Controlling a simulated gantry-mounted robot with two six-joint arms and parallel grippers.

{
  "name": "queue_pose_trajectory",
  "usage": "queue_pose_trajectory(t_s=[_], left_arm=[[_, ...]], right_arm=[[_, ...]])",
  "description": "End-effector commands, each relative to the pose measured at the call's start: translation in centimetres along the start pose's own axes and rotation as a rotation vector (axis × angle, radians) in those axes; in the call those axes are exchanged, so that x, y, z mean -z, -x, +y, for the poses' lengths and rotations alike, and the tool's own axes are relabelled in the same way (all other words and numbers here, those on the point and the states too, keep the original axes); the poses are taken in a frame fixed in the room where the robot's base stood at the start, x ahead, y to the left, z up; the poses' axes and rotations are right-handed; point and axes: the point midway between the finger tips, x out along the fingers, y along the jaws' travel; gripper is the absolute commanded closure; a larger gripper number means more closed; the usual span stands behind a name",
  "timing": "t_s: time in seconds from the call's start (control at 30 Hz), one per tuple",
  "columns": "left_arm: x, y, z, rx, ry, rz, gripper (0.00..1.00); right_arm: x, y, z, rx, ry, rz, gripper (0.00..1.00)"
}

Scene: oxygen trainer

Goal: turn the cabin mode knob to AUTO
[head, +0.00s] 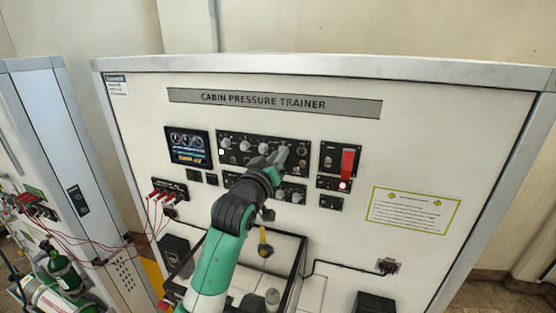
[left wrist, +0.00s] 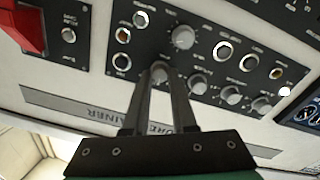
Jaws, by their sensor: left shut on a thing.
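The black control panel (head: 236,170) on the trainer's front carries a row of grey knobs. My left gripper (head: 284,154) reaches the panel's upper right part in the head view and covers what it holds. In the left wrist view, seen upside down, my left gripper (left wrist: 161,78) has its two fingers closed around a small grey knob (left wrist: 160,73) at the end of the row. Its label and pointer are hidden or too small to read, so I cannot tell its setting. My right gripper is not in view.
A red switch lever (head: 347,162) stands out to the right of the panel. Another knob (left wrist: 183,37) and a neighbouring knob (left wrist: 198,84) are close to my fingers. A display screen (head: 187,146) and red cables (head: 163,196) are at the left. An open-topped box (head: 290,243) juts out below.

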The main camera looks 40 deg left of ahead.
Motion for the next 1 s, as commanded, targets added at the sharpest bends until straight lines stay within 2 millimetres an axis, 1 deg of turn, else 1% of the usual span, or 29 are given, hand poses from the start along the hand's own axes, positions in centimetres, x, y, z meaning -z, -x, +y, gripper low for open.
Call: queue_pose_trajectory(t_s=[0.03,0.3,0.6,0.8,1.0], left_arm=[[-0.3,0.0,-0.1,0.003,0.041,-0.001,1.00],[-0.3,0.0,-0.1,0.009,0.294,0.008,1.00],[-0.3,0.0,-0.1,0.016,0.523,0.015,1.00],[-0.2,0.0,-0.1,0.019,0.616,0.018,1.00],[-0.2,0.0,-0.1,0.020,0.660,0.019,1.00]], right_arm=[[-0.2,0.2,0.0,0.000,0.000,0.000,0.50],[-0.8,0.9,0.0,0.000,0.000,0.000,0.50],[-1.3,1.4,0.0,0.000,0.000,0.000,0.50],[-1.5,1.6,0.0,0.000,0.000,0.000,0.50],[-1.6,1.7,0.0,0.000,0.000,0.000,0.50]])
